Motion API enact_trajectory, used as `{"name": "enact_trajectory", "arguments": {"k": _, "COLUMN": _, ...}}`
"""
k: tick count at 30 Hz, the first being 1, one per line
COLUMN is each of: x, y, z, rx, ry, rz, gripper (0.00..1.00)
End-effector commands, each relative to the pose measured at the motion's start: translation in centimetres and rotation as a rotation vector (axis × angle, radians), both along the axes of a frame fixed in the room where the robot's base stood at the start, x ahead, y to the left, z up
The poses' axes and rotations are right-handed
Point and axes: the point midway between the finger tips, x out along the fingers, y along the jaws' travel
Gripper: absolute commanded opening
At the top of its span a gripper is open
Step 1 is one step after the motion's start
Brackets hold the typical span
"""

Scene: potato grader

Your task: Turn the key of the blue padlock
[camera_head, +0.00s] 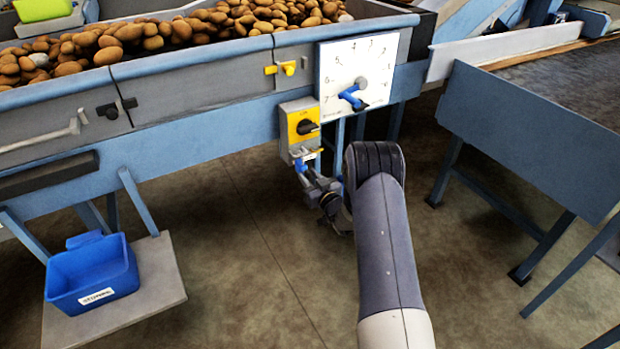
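A small blue piece that looks like the padlock (301,165) hangs at the lower end of the grey and yellow switch box (300,124). Its key cannot be made out. My gripper (311,178) is just below and right of the padlock, at the end of my arm, which reaches in from the bottom. Its fingertips are very close to the padlock or touching it; I cannot tell which. The fingers are small and partly overlapped, so their opening does not show.
A white dial plate (336,94) with a blue handle (352,97) is right of the switch box. Potatoes (200,26) fill the grader above. A blue bin (92,272) stands at lower left. A blue-sided conveyor (525,135) stands right; the floor between is clear.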

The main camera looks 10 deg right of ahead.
Motion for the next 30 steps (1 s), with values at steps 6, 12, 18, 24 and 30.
{"name": "enact_trajectory", "arguments": {"k": 6, "x": 0.06, "y": 0.02, "z": -0.02, "rx": 0.000, "ry": 0.001, "rz": 0.000, "gripper": 0.30}}
{"name": "enact_trajectory", "arguments": {"k": 12, "x": 0.05, "y": 0.01, "z": -0.02, "rx": 0.000, "ry": 0.001, "rz": 0.000, "gripper": 0.17}}
{"name": "enact_trajectory", "arguments": {"k": 18, "x": 0.04, "y": 0.00, "z": -0.02, "rx": 0.000, "ry": 0.001, "rz": 0.000, "gripper": 0.01}}
{"name": "enact_trajectory", "arguments": {"k": 24, "x": 0.04, "y": 0.00, "z": -0.02, "rx": -0.001, "ry": 0.001, "rz": 0.000, "gripper": 0.00}}
{"name": "enact_trajectory", "arguments": {"k": 30, "x": 0.04, "y": 0.00, "z": -0.17, "rx": -0.016, "ry": -0.004, "rz": 0.000, "gripper": 0.00}}
